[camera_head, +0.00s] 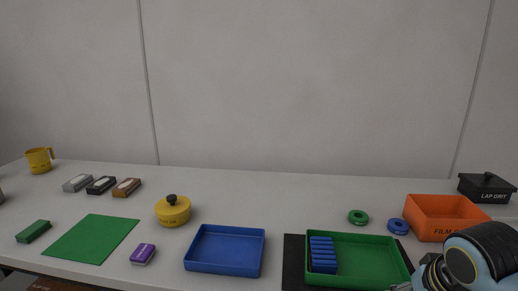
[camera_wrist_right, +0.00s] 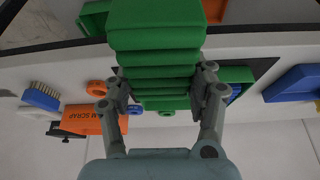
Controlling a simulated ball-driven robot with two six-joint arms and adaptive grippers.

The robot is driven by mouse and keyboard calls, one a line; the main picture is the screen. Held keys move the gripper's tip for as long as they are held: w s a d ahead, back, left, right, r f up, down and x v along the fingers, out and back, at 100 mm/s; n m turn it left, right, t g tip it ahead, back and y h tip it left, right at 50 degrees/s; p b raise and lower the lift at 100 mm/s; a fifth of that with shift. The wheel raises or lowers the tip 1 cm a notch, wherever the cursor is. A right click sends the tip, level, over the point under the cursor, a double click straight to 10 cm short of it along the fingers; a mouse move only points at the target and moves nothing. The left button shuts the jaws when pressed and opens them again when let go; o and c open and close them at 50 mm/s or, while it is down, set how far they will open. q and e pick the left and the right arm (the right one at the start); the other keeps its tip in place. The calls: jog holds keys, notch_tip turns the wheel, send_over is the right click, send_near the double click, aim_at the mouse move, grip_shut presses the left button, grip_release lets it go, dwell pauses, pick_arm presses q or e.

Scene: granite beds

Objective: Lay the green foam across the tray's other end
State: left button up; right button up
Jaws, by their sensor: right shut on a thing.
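The green tray (camera_head: 377,258) lies on the bench at front right in the head view. A ribbed blue foam (camera_head: 322,254) lies across its left end, and the rest of its visible floor is bare. My right gripper (camera_wrist_right: 160,85) is shut on the ribbed green foam (camera_wrist_right: 155,35) in the right wrist view. In the head view that arm comes in at the lower right, close to the tray's right end; the foam is not visible there. In the wrist view the green tray (camera_wrist_right: 240,75) is partly hidden behind the foam. My left gripper is not in view.
An orange film scrap bin (camera_head: 438,219), a green ring (camera_head: 358,217) and a blue ring (camera_head: 397,226) stand behind and right of the tray. A black lap grit pot (camera_head: 486,187) is farther right.

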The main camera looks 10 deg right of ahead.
notch_tip(320, 180, down, 14)
jog(key=b, duration=1.3)
jog(key=shift+s+f, duration=0.2)
jog(key=shift+f, duration=0.05)
jog(key=shift+r, duration=0.1)
